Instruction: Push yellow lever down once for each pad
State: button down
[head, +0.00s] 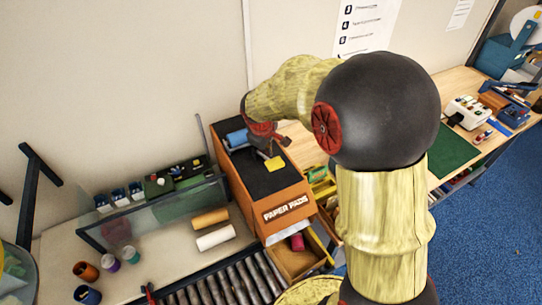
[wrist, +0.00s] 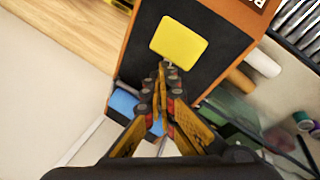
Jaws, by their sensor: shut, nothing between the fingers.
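The yellow lever (head: 274,163) shows as a small yellow paddle on the black top of the orange paper pads box (head: 288,208). In the wrist view the lever's yellow plate (wrist: 179,42) is just beyond my fingertips. My gripper (wrist: 166,68) is shut and empty, its tips near the plate's lower edge; I cannot tell whether they touch it. In the head view my gripper (head: 277,146) is over the box top, partly hidden by my arm. A blue roll (head: 237,138) lies on the box top behind it. No pad is clearly visible.
An open wooden drawer or tray (head: 296,262) with a dark pink roll (head: 297,242) is at the box's front. A roller conveyor (head: 225,288) runs beside it.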

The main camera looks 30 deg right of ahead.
aim_at(270, 160)
jog(key=shift+s+f+b, duration=0.45)
jog(key=shift+f+b, duration=0.2)
jog(key=shift+f, duration=0.2)
jog(key=shift+s+f+b, duration=0.45)
jog(key=shift+f+b, duration=0.2)
jog(key=shift+f, duration=0.2)
dwell(2.2)
jog(key=shift+r, duration=0.1)
jog(key=shift+w+r+p, duration=0.45)
jog(key=shift+r+p, duration=0.2)
jog(key=shift+r, duration=0.2)
jog(key=shift+w+r+p, duration=0.5)
jog(key=shift+r+p, duration=0.1)
jog(key=shift+r, duration=0.25)
jog(key=shift+w+r+p, duration=0.45)
jog(key=shift+r+p, duration=0.2)
jog(key=shift+r, duration=0.2)
jog(key=shift+r, duration=0.1)
jog(key=w+r+p, duration=0.1)
jog(key=r, duration=0.1)
jog(key=w+r+p, duration=0.1)
jog(key=r+p, duration=0.1)
jog(key=shift+w+r, duration=0.1)
jog(key=shift+w, duration=0.1)
